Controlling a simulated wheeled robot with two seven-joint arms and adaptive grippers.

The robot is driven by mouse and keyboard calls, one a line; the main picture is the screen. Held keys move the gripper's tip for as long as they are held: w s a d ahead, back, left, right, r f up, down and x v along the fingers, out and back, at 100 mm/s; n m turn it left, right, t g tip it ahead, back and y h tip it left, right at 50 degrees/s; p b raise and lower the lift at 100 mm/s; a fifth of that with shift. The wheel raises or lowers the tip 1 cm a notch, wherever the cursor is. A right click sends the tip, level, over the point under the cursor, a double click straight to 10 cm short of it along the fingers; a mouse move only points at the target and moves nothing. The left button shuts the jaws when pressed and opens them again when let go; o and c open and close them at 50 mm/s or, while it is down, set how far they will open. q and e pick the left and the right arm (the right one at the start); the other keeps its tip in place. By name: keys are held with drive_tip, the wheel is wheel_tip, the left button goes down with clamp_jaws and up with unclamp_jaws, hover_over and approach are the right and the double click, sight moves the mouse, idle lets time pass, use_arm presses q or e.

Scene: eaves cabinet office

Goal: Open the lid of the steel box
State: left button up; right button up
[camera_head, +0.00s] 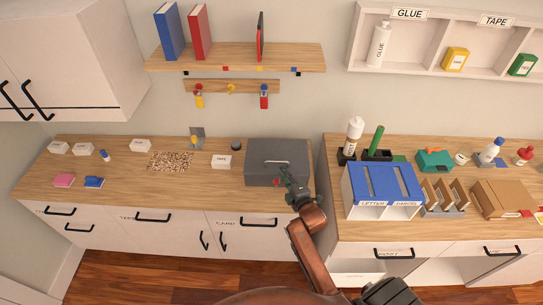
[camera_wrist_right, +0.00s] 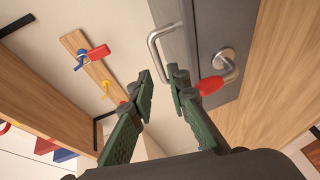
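The steel box (camera_head: 262,178) is a grey box on the left counter, and its lid looks shut. A bright metal handle (camera_head: 275,161) stands on the lid; in the right wrist view the handle (camera_wrist_right: 154,47) shows just beyond the fingertips. A red-tipped lever (camera_wrist_right: 212,85) on a round metal fitting (camera_wrist_right: 223,65) is close to the right-hand finger; I cannot tell whether they touch. My right gripper (camera_head: 284,174) is over the box's front right part. In the wrist view its green fingers (camera_wrist_right: 160,84) are apart with nothing between them. My left gripper is not in view.
A blue-topped sorter (camera_head: 384,188) stands on the right counter (camera_head: 350,229), across a gap. A wall shelf (camera_head: 235,58) and hook rail (camera_head: 231,87) are above.

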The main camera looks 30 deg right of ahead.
sight(277, 162)
drive_tip(key=x, duration=0.7)
drive_tip(key=shift+a+r, duration=0.1)
drive_tip(key=shift+a, duration=0.05)
drive_tip(key=shift+w, duration=0.55)
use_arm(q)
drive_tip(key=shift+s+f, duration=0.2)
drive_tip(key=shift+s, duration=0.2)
use_arm(e)
drive_tip(key=shift+c, duration=0.5)
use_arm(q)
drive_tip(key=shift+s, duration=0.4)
use_arm(e)
clamp_jaws()
